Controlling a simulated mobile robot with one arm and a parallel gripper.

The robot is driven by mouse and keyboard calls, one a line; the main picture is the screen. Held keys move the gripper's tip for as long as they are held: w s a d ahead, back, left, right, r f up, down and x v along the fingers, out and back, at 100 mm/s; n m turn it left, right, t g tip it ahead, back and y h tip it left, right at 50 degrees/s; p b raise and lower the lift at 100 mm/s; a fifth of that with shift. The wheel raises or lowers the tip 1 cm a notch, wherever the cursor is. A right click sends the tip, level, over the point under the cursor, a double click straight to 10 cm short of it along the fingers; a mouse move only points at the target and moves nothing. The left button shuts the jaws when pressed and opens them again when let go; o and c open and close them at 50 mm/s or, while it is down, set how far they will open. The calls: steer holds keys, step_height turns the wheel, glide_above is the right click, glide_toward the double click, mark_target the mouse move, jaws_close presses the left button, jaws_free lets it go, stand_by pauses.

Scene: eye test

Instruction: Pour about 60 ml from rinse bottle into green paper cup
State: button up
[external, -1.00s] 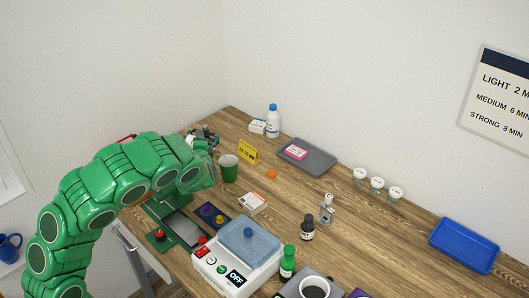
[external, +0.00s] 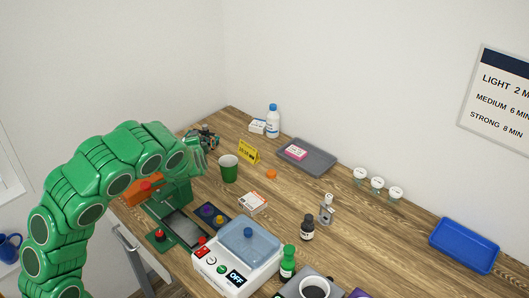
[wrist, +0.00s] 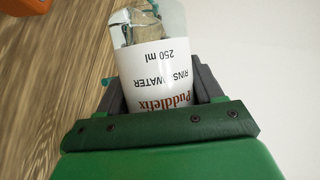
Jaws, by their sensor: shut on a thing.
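My gripper (wrist: 160,85) is shut on the rinse bottle (wrist: 155,65), a clear bottle with a white label reading rinse water, 250 ml. The label appears upside down in the wrist view, and a clear part of the bottle shows beyond it. The cup stands upright on the bench, apart from the arm. What is inside it cannot be told.
A yellow sign (external: 248,151) stands behind the cup and an orange cap (external: 271,175) lies to its right.

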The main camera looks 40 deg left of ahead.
mark_target(203, 141)
steer(key=shift+n+h, duration=0.3)
steer(key=shift+h, duration=0.1)
stand_by(1.9)
steer(key=shift+d+r+n+h, duration=0.15)
steer(key=shift+n+h, duration=0.15)
steer(key=shift+n, duration=0.2)
steer(key=shift+w+d+f+n+h, duration=0.2)
steer(key=shift+d+f+n+h, duration=0.2)
steer(key=shift+f+n, duration=0.2)
steer(key=shift+w+d+r+n+t+h, duration=0.15)
steer(key=shift+r+n+t+h, duration=0.05)
steer(key=shift+r, duration=0.3)
steer(key=shift+w+d+r+n+t+h, duration=0.1)
steer(key=shift+r+n+t+h, duration=0.1)
steer(key=shift+r, duration=0.25)
steer(key=shift+w+d+r+n+h, duration=0.2)
steer(key=shift+d+n+h, duration=0.2)
steer(key=shift+n+h, duration=0.25)
steer(key=shift+a+n+t, duration=0.1)
steer(key=shift+n+t, duration=0.15)
steer(key=shift+t, duration=0.15)
steer(key=shift+a+r+n+t+h, duration=0.2)
steer(key=shift+n+t+h, duration=0.2)
steer(key=shift+n+h, duration=0.4)
steer(key=shift+r+n+t+h+b, duration=0.3)
steer(key=shift+r+n+h, duration=0.15)
steer(key=shift+r+n, duration=0.35)
steer(key=shift+a, duration=0.1)
